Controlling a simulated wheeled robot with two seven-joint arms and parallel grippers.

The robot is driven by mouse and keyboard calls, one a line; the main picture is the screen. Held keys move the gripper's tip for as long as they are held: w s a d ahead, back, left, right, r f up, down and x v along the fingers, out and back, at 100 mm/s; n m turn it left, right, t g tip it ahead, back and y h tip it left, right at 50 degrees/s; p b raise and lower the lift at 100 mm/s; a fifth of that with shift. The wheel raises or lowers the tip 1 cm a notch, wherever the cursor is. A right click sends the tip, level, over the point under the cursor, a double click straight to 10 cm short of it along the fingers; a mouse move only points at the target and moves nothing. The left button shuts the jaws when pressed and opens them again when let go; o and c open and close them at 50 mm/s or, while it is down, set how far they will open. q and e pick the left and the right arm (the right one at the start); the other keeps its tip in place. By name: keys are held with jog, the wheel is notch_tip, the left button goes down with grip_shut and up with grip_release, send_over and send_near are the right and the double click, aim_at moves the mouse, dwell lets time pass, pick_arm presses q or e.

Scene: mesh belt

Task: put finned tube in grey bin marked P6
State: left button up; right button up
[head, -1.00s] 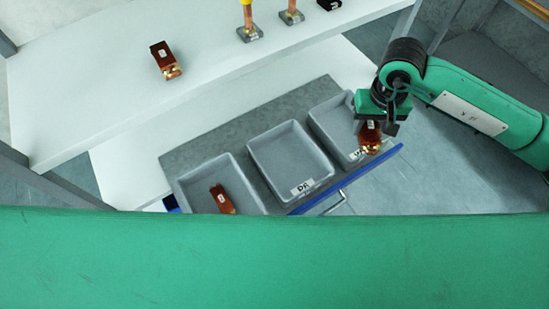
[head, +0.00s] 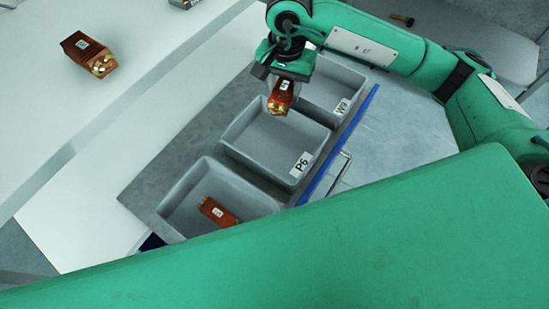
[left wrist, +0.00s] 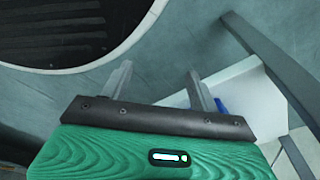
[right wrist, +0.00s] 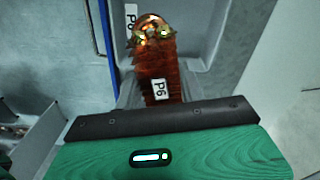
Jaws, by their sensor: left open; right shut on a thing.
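My right gripper (head: 282,80) is shut on a reddish-brown finned tube (head: 281,98) with brass-coloured ends. The tube hangs above the far right part of the grey bin marked P6 (head: 262,140), by the wall towards the bin marked W9. In the right wrist view the held tube (right wrist: 162,68) bears a P6 tag, and the bin's grey interior (right wrist: 205,30) lies beneath it. The P6 bin looks empty. My left gripper (left wrist: 160,80) is open and empty in the left wrist view, away from the bins.
The W9 bin (head: 328,90) stands beyond the P6 bin. A nearer grey bin (head: 180,212) holds another finned tube (head: 219,212); its label is hidden. One more tube (head: 89,54) lies on the white shelf (head: 120,90). A blue strip (head: 335,150) and a handle run along the front.

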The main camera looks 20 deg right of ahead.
jog(key=f+b, duration=0.1)
jog(key=f+m+b, duration=0.1)
jog(key=a+f, duration=0.1)
jog(key=shift+w+m+b, duration=0.3)
jog(key=shift+w+b, duration=0.05)
jog(key=shift+b, duration=0.05)
jog(key=shift+w+a+f+m+b, duration=0.15)
jog(key=shift+a+f+m+b, duration=0.15)
jog(key=shift+m+b, duration=0.45)
jog(key=shift+f, duration=0.35)
jog(key=p, duration=0.1)
send_over(276, 149)
notch_tip(276, 149, down, 15)
jog(key=shift+w+r, duration=0.1)
jog(key=shift+w, duration=0.05)
notch_tip(276, 149, down, 4)
pick_arm(q)
jog(key=f, duration=0.4)
jog(key=shift+w, duration=0.4)
pick_arm(e)
jog(key=shift+f, duration=0.2)
